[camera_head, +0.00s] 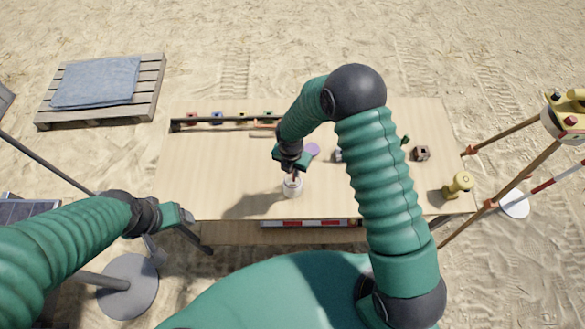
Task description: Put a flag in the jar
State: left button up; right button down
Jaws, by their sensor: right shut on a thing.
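A small whitish jar (292,188) stands upright near the front edge of the wooden table, with reddish-brown thin pieces showing at its mouth. My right gripper (293,168) is right above the jar, pointing down. It is shut on a thin thing, seemingly a flag, that is mostly hidden by the fingers. I cannot tell whether the held thing's lower end is inside the jar. A purple patch (312,150) shows just right of the gripper; I cannot tell whether it is part of a flag. My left gripper (186,215) is at the table's front left corner, away from the jar, its fingers unclear.
A dark rack with small coloured blocks (217,118) runs along the table's back left. A brown block (421,154) and a yellow object (458,185) sit on the right. My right arm hides the middle right. The table's left part (200,165) is clear.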

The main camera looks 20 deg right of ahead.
jog(key=shift+d+f, duration=0.25)
jog(key=shift+f, duration=0.25)
jog(key=c, duration=1.4)
grip_release()
jog(key=shift+a, duration=0.15)
jog(key=shift+o, duration=0.2)
jog(key=shift+r+b, duration=0.15)
jog(key=shift+b, duration=0.15)
notch_tip(320, 180, up, 16)
jog(key=a+b, duration=0.1)
jog(key=b, duration=0.1)
jog(key=shift+s+r, duration=0.25)
jog(key=shift+s, duration=0.2)
